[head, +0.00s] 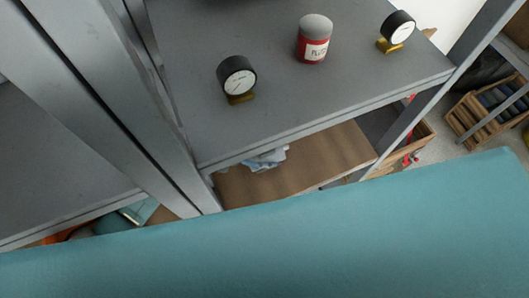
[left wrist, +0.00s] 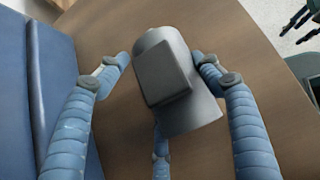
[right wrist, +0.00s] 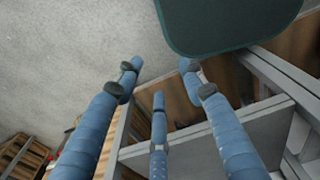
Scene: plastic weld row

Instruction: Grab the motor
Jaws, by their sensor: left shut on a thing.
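The motor (left wrist: 168,72) is a grey block with a rounded end and a flat plate, seen in the left wrist view over a brown wooden board. My left gripper (left wrist: 161,60) is shut on it, with blue fingers on both sides and a third finger below. In the head view, light blue parts of my left gripper (head: 267,158) show on the lower brown shelf, mostly hidden by the upper shelf; the motor cannot be made out there. My right gripper (right wrist: 158,78) is open and empty in the right wrist view, with its fingers spread.
The upper grey shelf (head: 290,110) holds two black gauges (head: 237,77) (head: 398,28) and a red can (head: 314,40). A blue box (left wrist: 40,80) stands left of my left gripper. Wooden crates (head: 490,105) stand on the floor at right. Metal posts frame the shelves.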

